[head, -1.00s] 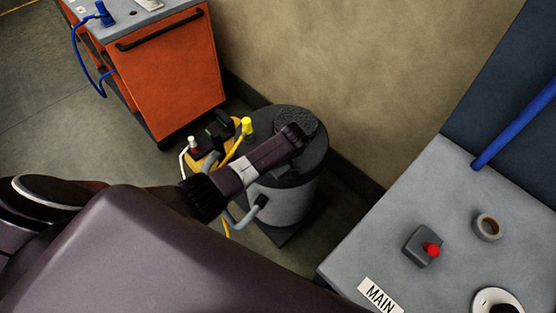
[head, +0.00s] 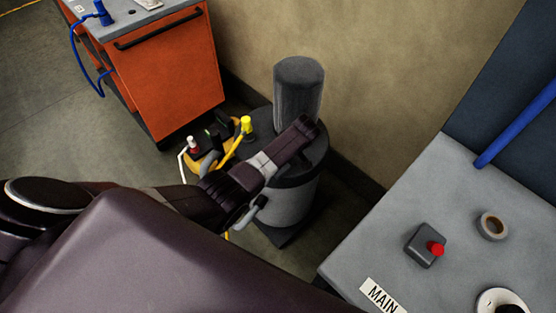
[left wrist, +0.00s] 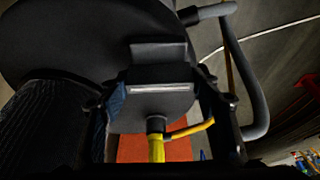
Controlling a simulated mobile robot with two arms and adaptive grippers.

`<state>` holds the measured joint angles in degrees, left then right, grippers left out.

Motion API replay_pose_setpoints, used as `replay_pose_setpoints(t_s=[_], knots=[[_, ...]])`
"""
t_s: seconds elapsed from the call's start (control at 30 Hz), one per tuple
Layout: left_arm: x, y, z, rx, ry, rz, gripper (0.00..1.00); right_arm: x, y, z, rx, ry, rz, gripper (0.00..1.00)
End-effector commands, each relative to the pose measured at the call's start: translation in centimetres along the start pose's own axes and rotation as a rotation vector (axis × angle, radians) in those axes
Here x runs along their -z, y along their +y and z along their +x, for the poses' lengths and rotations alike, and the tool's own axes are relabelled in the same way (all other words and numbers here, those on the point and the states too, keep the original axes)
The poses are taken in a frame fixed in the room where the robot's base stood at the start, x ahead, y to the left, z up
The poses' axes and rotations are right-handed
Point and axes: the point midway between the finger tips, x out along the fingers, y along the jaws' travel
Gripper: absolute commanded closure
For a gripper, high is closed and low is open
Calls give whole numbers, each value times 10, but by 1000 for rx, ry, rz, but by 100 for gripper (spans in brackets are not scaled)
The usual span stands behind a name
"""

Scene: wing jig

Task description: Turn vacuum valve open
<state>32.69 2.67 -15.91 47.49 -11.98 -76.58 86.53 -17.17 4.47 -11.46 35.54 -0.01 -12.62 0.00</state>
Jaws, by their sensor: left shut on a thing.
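The vacuum unit is a grey drum (head: 285,205) with a dark lid, standing on the floor by the wall. A dark ribbed cylinder (head: 299,95) stands up from its lid, and also shows at the left of the left wrist view (left wrist: 38,130). My left gripper (head: 304,132) reaches over the lid in front of this cylinder. In the left wrist view its fingers (left wrist: 165,110) are on both sides of a dark block (left wrist: 158,78) with a light stripe. I take this block as held; whether it is the valve's handle is unclear. My right gripper is not in view.
A grey hose (left wrist: 245,70) curves close to my left gripper. An orange cart (head: 170,75) stands behind. A grey bench (head: 370,240) at the right has a red button (head: 436,249) and tape roll (head: 492,226).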

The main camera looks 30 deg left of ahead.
Motion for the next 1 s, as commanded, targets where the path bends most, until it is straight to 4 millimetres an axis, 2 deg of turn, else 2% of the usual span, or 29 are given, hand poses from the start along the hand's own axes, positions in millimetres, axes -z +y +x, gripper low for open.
replay_pose_setpoints(t_s=[0.13, 0.17, 0.3, 0.73, 0.87, 1.0], knots=[[2, 0, 0, 0, 3, -4, 67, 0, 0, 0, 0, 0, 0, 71], [2, 0, 0, 0, 3, -4, 41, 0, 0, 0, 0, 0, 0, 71], [2, 0, 0, 0, 2, -3, 26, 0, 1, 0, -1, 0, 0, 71], [0, 1, -7, -2, 1, -1, 25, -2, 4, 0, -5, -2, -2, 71], [0, 1, -22, -4, 1, -1, 25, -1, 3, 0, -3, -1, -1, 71], [0, 2, -48, -6, 0, -2, 25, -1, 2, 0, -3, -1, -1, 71]])
